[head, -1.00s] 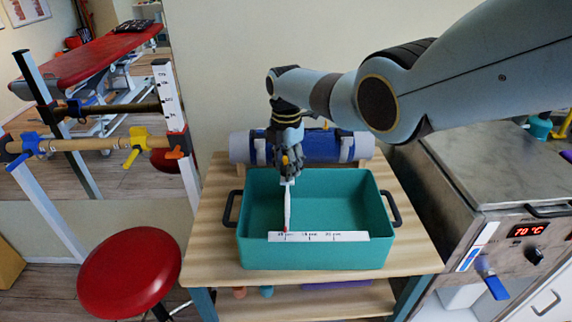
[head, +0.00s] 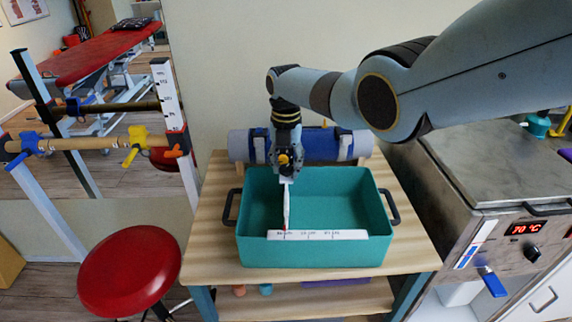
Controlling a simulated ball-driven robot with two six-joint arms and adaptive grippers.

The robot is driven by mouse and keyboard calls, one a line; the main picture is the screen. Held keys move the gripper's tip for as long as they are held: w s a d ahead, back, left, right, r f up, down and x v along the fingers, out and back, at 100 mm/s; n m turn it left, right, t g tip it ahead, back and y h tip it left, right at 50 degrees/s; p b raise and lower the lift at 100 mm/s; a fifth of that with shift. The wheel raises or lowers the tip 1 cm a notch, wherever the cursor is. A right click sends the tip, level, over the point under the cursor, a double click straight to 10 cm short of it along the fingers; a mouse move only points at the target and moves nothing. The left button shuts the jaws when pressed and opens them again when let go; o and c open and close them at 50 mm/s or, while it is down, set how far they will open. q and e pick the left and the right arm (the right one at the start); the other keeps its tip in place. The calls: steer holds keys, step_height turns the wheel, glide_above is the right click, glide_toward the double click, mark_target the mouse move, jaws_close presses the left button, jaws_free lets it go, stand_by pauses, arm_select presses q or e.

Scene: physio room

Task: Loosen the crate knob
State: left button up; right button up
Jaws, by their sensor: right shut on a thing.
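The teal crate (head: 340,254) stands on the wooden bench with a black handle at each end. A thin white pointer strip (head: 287,207) with a red tip runs from its back wall to the white scale (head: 345,235) on its front wall. My right gripper (head: 286,168) reaches down at the crate's back wall, at the strip's rear end, and is shut on the crate knob there. A small yellow part (head: 283,159) shows at the gripper; most of the knob is hidden by the fingers. My left gripper is out of view.
A blue-grey roll (head: 325,145) lies behind the crate on the wooden bench (head: 225,262). A steel heater (head: 505,180) reading 70 °C stands at the right. A red stool (head: 130,272) and a bar rack (head: 90,144) are at the left.

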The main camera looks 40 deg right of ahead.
mark_target(286, 168)
stand_by(0.4)
steer(key=o, duration=1.2)
steer(key=shift+c, duration=0.2)
steer(key=shift+r, duration=0.1)
step_height(286, 168, up, 12)
